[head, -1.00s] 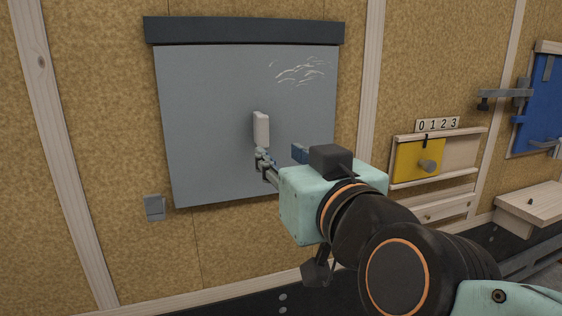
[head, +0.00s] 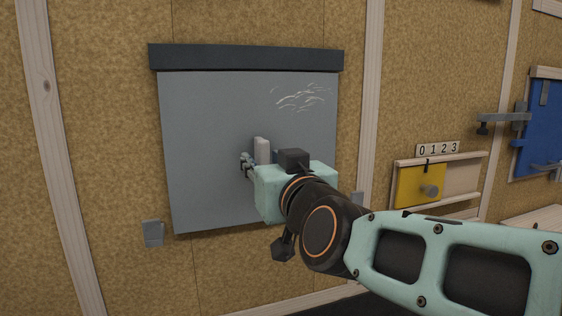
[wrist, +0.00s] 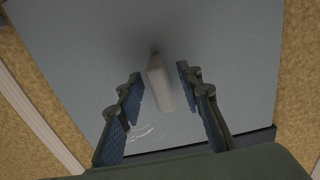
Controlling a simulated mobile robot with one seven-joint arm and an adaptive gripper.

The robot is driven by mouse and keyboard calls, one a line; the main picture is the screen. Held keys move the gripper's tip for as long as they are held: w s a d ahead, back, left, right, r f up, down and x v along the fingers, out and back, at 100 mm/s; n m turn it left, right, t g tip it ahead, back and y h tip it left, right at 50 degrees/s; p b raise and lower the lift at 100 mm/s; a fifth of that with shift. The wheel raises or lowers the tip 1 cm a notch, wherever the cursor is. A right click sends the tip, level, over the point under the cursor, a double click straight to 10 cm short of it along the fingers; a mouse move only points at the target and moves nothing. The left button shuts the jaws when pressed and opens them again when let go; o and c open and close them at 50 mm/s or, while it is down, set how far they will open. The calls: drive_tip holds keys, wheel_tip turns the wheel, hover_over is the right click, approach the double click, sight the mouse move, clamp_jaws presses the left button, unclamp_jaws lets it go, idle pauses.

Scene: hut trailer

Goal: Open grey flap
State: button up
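The grey flap (head: 210,150) hangs flat against the wall in the head view, below a dark bar (head: 245,57). A pale upright handle (head: 262,148) stands out from its middle. The flap also fills much of the wrist view (wrist: 220,40). My gripper (wrist: 158,80) is open, with one blue-padded finger on each side of the handle (wrist: 160,88) and visible gaps to both. In the head view my gripper is at the handle, and my wrist hides the handle's lower part.
Small grey clips (head: 152,233) sit on the wall near the flap's lower corners. Wooden battens (head: 62,150) run up the cork-like wall. To the right are a yellow sliding panel (head: 420,185) and a blue panel (head: 540,125).

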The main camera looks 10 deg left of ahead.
drive_tip(key=shift+w+a, duration=0.3)
drive_tip(key=shift+w, duration=0.25)
drive_tip(key=shift+c, duration=0.3)
clamp_jaws()
